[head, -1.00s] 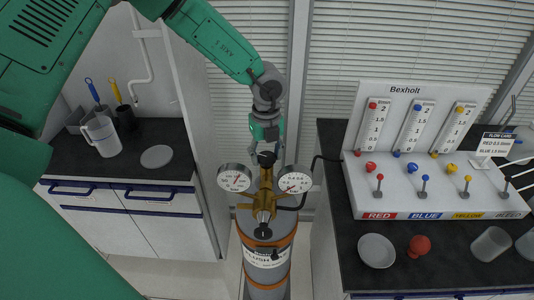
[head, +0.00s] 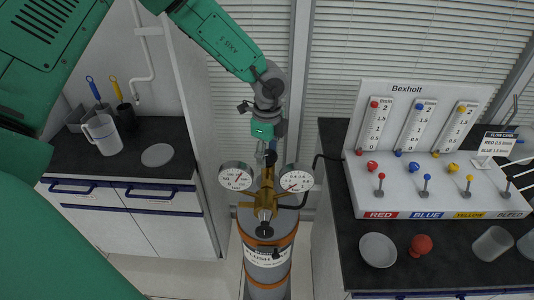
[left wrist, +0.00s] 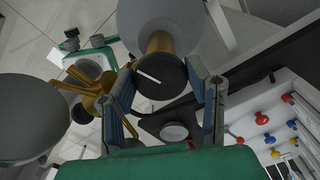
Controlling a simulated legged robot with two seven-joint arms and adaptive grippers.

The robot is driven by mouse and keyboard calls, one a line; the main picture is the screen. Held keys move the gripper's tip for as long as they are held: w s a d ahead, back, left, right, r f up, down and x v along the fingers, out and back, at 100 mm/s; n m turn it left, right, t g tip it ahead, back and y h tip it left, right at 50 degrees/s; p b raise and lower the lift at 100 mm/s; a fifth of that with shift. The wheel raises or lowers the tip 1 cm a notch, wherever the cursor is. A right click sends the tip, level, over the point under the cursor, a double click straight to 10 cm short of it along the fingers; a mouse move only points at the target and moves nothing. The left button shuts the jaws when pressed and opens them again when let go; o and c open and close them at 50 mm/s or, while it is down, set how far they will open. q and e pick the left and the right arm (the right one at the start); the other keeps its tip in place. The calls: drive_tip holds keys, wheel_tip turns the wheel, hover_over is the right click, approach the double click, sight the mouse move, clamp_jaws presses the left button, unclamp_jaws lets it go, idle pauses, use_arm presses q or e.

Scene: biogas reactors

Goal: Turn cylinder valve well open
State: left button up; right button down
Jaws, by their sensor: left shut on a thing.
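The grey gas cylinder (head: 266,272) with orange bands stands upright at the lower middle of the head view. A brass regulator (head: 265,198) with two round gauges, left (head: 236,177) and right (head: 297,179), sits on its top. The valve knob is dark with a white line across its face, seen in the left wrist view (left wrist: 160,78). My left gripper (head: 267,152) reaches down behind the gauges. In the left wrist view its two fingers (left wrist: 161,74) are on either side of the knob, shut on it. My right gripper is not in view.
A white flow panel (head: 430,190) with coloured knobs stands on the dark right bench, with a dish (head: 377,250) and a red ball-like object (head: 420,245) in front. A left counter holds a jug (head: 102,134) and a dish (head: 157,155). Floor shows between the benches.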

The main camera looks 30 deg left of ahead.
sight(269, 155)
use_arm(q)
drive_tip(key=shift+d+f, duration=0.1)
idle(0.4)
drive_tip(key=o, duration=0.9)
drive_tip(key=shift+o, duration=1.2)
drive_tip(key=shift+w+d, duration=0.1)
drive_tip(key=shift+r, duration=0.3)
wheel_tip(269, 155, up, 11)
drive_tip(key=shift+r, duration=0.15)
